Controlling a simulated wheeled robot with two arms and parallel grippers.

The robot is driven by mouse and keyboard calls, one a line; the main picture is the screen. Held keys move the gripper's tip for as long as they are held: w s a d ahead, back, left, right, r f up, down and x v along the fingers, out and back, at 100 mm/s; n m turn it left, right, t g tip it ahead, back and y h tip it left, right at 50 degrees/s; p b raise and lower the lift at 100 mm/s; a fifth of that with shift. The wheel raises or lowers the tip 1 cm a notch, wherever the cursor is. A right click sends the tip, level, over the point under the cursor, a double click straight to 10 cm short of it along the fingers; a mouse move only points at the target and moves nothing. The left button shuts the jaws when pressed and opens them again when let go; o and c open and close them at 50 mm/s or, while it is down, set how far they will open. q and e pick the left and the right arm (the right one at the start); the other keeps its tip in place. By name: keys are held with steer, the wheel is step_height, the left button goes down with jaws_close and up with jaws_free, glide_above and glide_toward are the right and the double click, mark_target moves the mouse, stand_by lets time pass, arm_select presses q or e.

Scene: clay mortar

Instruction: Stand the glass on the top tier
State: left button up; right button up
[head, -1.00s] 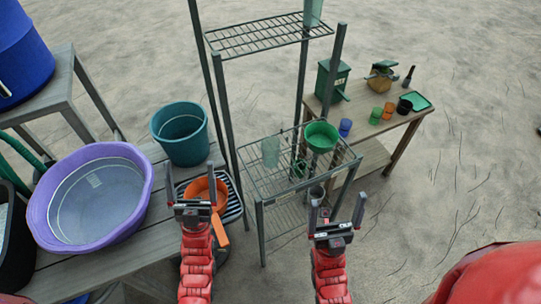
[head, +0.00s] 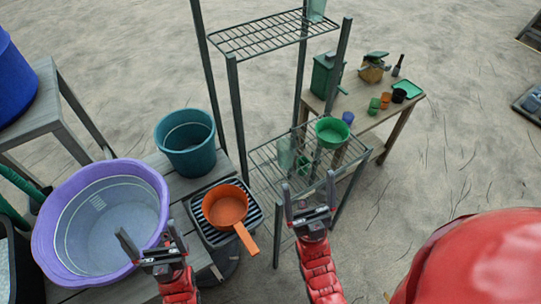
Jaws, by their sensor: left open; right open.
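A pale green, see-through glass (head: 285,153) stands upright on the wire tier (head: 263,158) below the top one, at its left side. A similar clear glass (head: 317,9) stands on the top tier (head: 257,38) at its back right corner, cut by the picture's top edge. My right gripper (head: 309,188) is open and empty, in front of the lower tier, its fingers pointing up at the rack and overlapping it in the picture. My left gripper (head: 150,240) is open and empty, over the front rim of the purple basin in the picture.
A green bowl (head: 333,131) shares the lower tier, right of the glass. Rack posts stand close around both tiers. On the left bench are a purple basin (head: 155,190), a teal bucket (head: 187,160) and an orange pan (head: 225,207). The top tier's middle is bare.

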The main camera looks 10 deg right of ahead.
steer(key=w+a+f+m+g+h+b, duration=0.25)
steer(key=w+f+g+h+b, duration=0.3)
steer(key=w, duration=0.45)
steer(key=w+d+f+m+g+h+b, duration=0.1)
steer(key=d+f+g+b, duration=0.1)
steer(key=f, duration=0.3)
steer(key=w+d+f+m+g+h+b, duration=0.1)
steer(key=f+m+g+h, duration=0.1)
steer(key=f, duration=0.3)
steer(key=w+d+f+m+g+h+b, duration=0.1)
steer(key=w+d+f+g+h+b, duration=0.1)
steer(key=f+g, duration=0.2)
steer(key=shift+d+f+m+b, duration=0.25)
steer(key=shift+d+f+b, duration=0.05)
steer(key=shift+f, duration=0.3)
steer(key=b, duration=0.3)
glide_toward(285, 139)
steer(key=w+p, duration=0.1)
steer(key=w, duration=0.3)
steer(key=shift+a+f, duration=0.1)
steer(key=shift+a, duration=0.05)
steer(key=shift+w+d+p, duration=0.15)
steer(key=shift+w+d, duration=0.05)
steer(key=shift+w, duration=1.35)
steer(key=shift+w+d+p, duration=0.15)
steer(key=shift+w, duration=1.45)
jaws_close()
